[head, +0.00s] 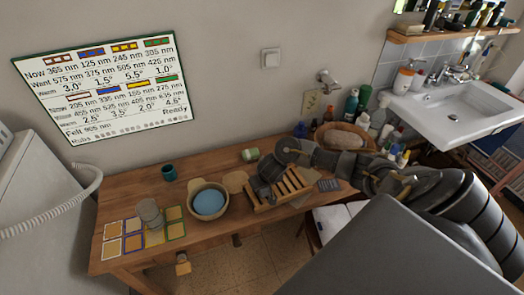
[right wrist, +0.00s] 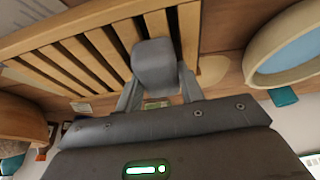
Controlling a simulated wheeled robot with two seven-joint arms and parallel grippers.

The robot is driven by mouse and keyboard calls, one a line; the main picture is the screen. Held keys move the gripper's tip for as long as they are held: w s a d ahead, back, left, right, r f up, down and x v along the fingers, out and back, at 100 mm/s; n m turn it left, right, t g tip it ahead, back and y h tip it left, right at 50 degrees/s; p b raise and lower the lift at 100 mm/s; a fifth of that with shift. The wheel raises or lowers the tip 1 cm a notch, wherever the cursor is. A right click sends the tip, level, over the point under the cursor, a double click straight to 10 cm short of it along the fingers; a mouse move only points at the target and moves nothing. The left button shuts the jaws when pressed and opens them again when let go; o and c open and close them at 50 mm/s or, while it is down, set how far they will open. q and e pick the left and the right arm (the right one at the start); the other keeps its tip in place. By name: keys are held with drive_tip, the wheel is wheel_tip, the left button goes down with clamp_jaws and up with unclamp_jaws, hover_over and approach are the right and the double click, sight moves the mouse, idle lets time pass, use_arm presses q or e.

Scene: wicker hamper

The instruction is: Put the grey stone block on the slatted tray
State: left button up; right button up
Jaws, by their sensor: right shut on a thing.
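The slatted tray (head: 294,184) is a wooden rack on the table, right of the bowl. In the right wrist view its slats (right wrist: 72,50) run across the upper left. My right gripper (head: 268,182) is over the tray's left part. The grey stone block (right wrist: 155,66) sits between its two fingers (right wrist: 157,82) and appears against the slats in that view. I cannot tell whether the block touches them. In the head view the gripper largely hides the block. My left gripper is not in view.
A bowl with a blue inside (head: 208,202) stands left of the tray. A grey cylinder (head: 149,211) stands among coloured cards. A teal cup (head: 169,172), a green can (head: 250,155) and a dark flat object (head: 329,184) are nearby. A basket (head: 342,138) and bottles stand behind right.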

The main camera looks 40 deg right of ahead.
drive_tip(key=o, duration=1.2)
drive_tip(key=shift+f, duration=0.1)
drive_tip(key=shift+c, duration=0.2)
drive_tip(key=shift+r, duration=0.25)
drive_tip(key=p+v, duration=0.6)
drive_tip(key=v, duration=0.6)
drive_tip(key=shift+p, duration=0.3)
drive_tip(key=shift+f, duration=0.1)
